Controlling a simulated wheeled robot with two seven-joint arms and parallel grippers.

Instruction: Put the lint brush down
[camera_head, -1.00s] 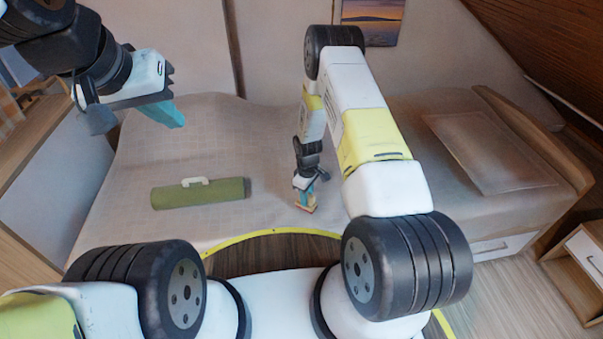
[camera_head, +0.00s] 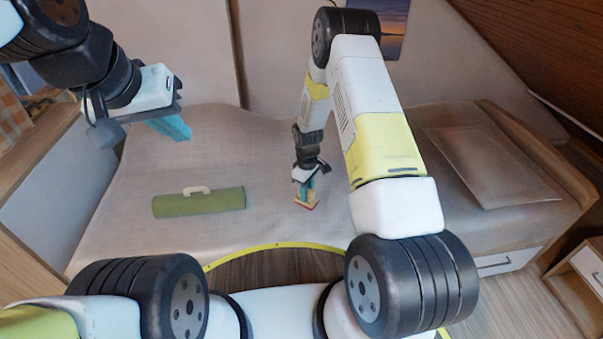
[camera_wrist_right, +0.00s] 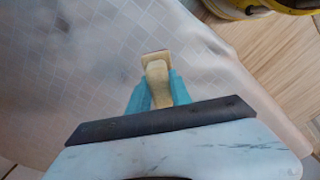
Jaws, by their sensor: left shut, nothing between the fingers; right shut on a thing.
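The lint brush (camera_head: 305,205) is a small tan wooden piece with a reddish lower edge in the head view. It is low over the near part of the bed; I cannot tell whether it touches the cover. My right gripper (camera_head: 306,188) points down and is shut on it. In the right wrist view the brush's pale wooden handle and flat end (camera_wrist_right: 156,70) stick out between the teal fingers (camera_wrist_right: 158,92). My left gripper (camera_head: 175,128) is shut and empty, held up over the bed's left part.
A green roll with a white handle (camera_head: 198,202) lies on the bed (camera_head: 250,150), left of the brush. A flat pillow (camera_head: 490,168) lies at the right. Bare cover surrounds the brush. A wooden cabinet (camera_head: 50,190) stands at the left, an open drawer (camera_head: 590,268) at the right.

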